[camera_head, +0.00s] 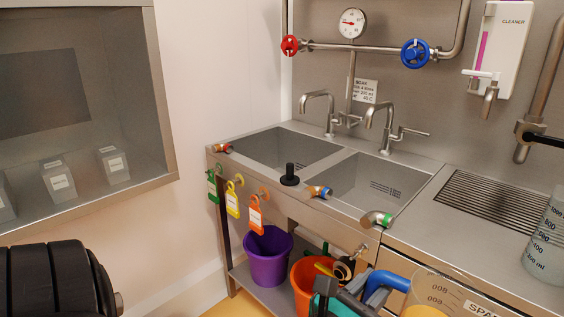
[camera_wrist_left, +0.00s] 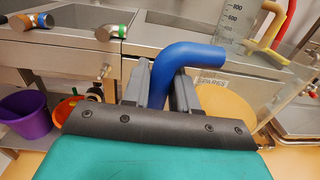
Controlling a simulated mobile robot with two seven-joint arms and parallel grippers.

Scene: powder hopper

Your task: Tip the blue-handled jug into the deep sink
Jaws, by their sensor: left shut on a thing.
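The jug (camera_head: 438,287) is clear with printed marks and a blue handle (camera_head: 383,281). It is at the bottom of the head view, in front of the counter, with something yellow inside. My left gripper (camera_head: 356,284) is shut on the blue handle. In the left wrist view the handle (camera_wrist_left: 185,60) rises between the grey fingers (camera_wrist_left: 163,88), with the clear body to its right. Two sink basins are set in the steel counter, a left one (camera_head: 275,148) and a right one (camera_head: 370,185). I cannot tell which is deeper. My right gripper is not in view.
Taps (camera_head: 378,120) stand behind the basins, and a black plug-like knob (camera_head: 289,175) stands on the front divider. Another marked clear vessel (camera_head: 547,245) stands on the right counter. Purple (camera_head: 268,257) and orange (camera_head: 306,285) buckets sit below. Coloured tags hang along the front edge.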

